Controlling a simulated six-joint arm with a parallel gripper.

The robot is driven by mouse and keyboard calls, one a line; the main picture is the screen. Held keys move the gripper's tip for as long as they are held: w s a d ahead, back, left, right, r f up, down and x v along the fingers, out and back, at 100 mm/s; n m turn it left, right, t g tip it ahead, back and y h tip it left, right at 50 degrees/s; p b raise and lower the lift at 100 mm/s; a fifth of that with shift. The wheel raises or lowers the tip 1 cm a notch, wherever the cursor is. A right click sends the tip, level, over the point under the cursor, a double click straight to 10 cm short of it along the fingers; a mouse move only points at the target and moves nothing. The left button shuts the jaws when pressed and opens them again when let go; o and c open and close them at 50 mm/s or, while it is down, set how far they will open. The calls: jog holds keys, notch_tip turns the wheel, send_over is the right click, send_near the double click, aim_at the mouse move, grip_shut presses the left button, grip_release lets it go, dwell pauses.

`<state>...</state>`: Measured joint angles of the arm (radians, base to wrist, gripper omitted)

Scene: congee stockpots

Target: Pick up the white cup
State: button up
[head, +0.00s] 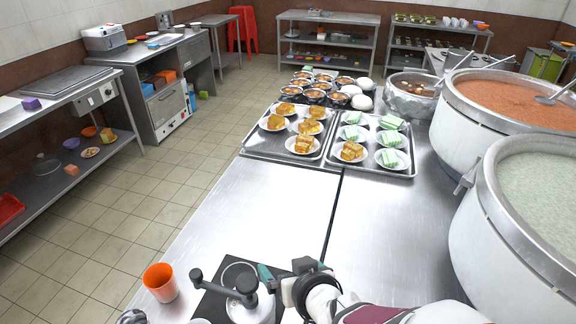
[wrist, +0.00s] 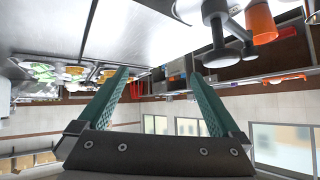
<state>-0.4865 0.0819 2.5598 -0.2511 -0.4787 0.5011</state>
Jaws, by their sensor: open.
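My gripper (wrist: 160,76) is open, with two teal fingers spread and nothing between them in the wrist view. In the head view my gripper (head: 266,278) is low in the middle, above a black plate, close to a dark-handled fixture (head: 246,287). I cannot clearly make out a whole white cup. A pale curved edge (head: 200,321) is cut off at the bottom of the head view, and a pale rounded shape (wrist: 186,10) is at the top of the wrist view. I cannot tell whether either is the cup.
An orange cup (head: 160,282) stands left of the fixture. Steel trays (head: 281,156) of plated food lie farther back on the counter (head: 275,205). Large pots (head: 515,230) line the right side. The middle of the counter is clear.

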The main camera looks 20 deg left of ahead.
aim_at(245, 278)
jog(key=s+a+n+y, duration=0.1)
jog(key=a, duration=0.1)
jog(key=s+a+n+y, duration=0.1)
jog(key=a, duration=0.2)
jog(key=s+a+g+y, duration=0.1)
jog(key=a, duration=0.1)
jog(key=shift+a+n+y, duration=0.3)
jog(key=shift+a+n, duration=0.05)
jog(key=shift+n, duration=0.05)
jog(key=s+a+f+n+g+y, duration=0.3)
jog(key=s+a+f+n+y, duration=0.15)
jog(key=s+a, duration=0.4)
jog(key=shift+t+h, duration=0.4)
jog(key=shift+h, duration=0.55)
jog(key=d+f, duration=0.1)
jog(key=f, duration=0.2)
jog(key=s+f, duration=0.1)
jog(key=f, duration=0.1)
jog(key=s+d+f, duration=0.1)
jog(key=f, duration=0.2)
jog(key=shift+s+d+f, duration=0.15)
jog(key=shift+d+f, duration=0.2)
jog(key=shift+a+f, duration=0.15)
jog(key=shift+f, duration=0.15)
jog(key=shift+x, duration=2.25)
